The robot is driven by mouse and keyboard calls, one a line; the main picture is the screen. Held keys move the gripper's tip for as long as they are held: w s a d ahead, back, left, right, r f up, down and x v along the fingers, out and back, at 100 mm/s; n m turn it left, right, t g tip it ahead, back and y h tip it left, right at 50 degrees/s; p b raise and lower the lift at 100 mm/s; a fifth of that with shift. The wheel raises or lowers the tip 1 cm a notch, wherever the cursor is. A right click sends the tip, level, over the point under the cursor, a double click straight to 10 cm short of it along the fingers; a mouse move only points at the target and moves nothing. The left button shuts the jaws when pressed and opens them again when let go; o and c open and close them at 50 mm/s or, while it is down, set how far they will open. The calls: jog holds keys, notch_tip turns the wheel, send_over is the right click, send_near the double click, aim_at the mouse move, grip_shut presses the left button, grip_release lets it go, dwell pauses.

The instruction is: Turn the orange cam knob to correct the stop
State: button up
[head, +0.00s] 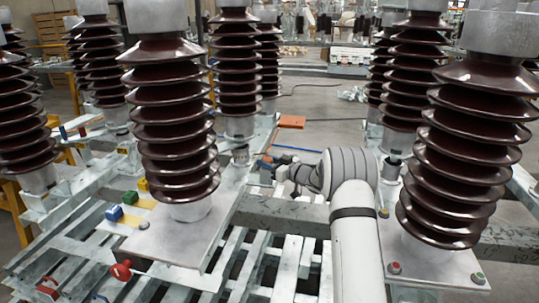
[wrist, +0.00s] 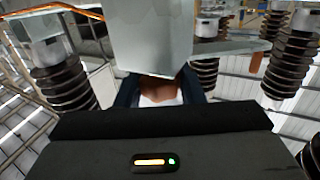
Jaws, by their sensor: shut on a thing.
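My gripper (head: 272,168) reaches left from my white arm to the steel frame beside the middle insulator column. In the wrist view its dark fingers (wrist: 160,95) stand on both sides of a pale orange part, which looks like the cam knob (wrist: 160,92). The gripper is shut on it. A grey metal block (wrist: 150,38) hangs in front and hides the upper part of the knob. In the head view the knob is too small and covered to make out clearly, and neither its angle nor the stop can be told.
Tall brown ribbed insulators (head: 175,120) stand on both sides, with another one (head: 470,150) close to my arm at right. An orange plate (head: 291,121) lies on the frame behind my gripper. Blue, green and yellow blocks (head: 129,198) and a red knob (head: 121,270) are at left.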

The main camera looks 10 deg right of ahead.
jog(key=n+g+y+p, duration=0.2)
jog(key=n+g+y, duration=0.1)
jog(key=shift+g, duration=0.3)
jog(key=shift+a+f+n+g+y+p, duration=0.1)
jog(key=shift+n+g+y+p, duration=0.2)
jog(key=shift+n+g+y, duration=0.65)
jog(key=shift+g, duration=0.45)
jog(key=o, duration=1)
jog(key=shift+h, duration=0.25)
jog(key=v, duration=0.7)
jog(key=shift+s+d, duration=0.25)
jog(key=shift+d, duration=0.1)
